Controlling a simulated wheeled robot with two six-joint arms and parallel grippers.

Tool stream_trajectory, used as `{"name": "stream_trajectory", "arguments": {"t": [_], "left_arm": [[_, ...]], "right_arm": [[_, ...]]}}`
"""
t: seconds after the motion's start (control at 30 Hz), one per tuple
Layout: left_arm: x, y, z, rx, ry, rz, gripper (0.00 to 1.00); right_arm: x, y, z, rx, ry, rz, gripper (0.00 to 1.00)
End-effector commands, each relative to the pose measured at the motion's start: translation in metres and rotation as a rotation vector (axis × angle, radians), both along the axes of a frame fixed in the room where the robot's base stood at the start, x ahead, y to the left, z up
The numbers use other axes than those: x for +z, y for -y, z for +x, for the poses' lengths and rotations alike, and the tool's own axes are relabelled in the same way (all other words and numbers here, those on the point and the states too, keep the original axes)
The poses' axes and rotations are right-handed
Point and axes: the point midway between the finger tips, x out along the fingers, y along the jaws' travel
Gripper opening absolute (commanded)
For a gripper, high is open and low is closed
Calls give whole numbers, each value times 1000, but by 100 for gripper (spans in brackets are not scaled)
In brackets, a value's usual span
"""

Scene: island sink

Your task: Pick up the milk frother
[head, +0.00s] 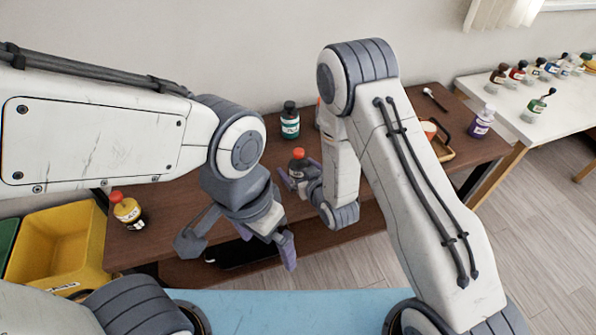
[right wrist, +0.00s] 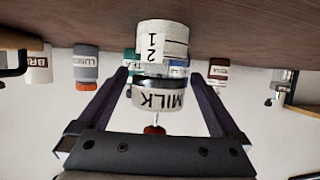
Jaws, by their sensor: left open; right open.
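A device labelled MILK (right wrist: 158,95), which I take to be the milk frother, shows upside down in the right wrist view. It has a white part marked 1 and 2 against the table and a red tip at its other end. My right gripper (head: 299,175) is open, with a finger on either side of it in that view; I see no grip. In the head view a dark bottle-like thing with an orange-red top (head: 298,158) stands at these fingers; it may be the same one. My left gripper (head: 239,246) is open and empty over the table's front edge.
A green-labelled bottle (head: 290,122) stands behind on the brown table (head: 375,195). A yellow bin (head: 62,245) stands left. Several small bottles line the white table (head: 500,100).

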Motion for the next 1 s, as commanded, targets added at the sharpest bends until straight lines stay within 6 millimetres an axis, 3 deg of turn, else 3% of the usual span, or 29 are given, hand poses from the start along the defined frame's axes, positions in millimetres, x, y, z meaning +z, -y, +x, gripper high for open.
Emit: {"name": "stream_trajectory", "arguments": {"t": [0.2, 0.47, 0.5, 0.73, 1.0], "left_arm": [[8, 0, 0, 0, 0, 0, 100], [8, 0, 0, 0, 0, 0, 100], [8, 0, 0, 0, 0, 0, 100], [8, 0, 0, 0, 0, 0, 100], [8, 0, 0, 0, 0, 0, 100]], "right_arm": [[-10, -9, 24, 1, 1, 0, 100], [-12, -10, 27, 1, -1, 0, 100], [-12, -10, 27, 1, 0, 0, 96], [-12, -11, 27, 1, 0, 0, 9], [-10, -10, 27, 0, 1, 0, 9]]}}
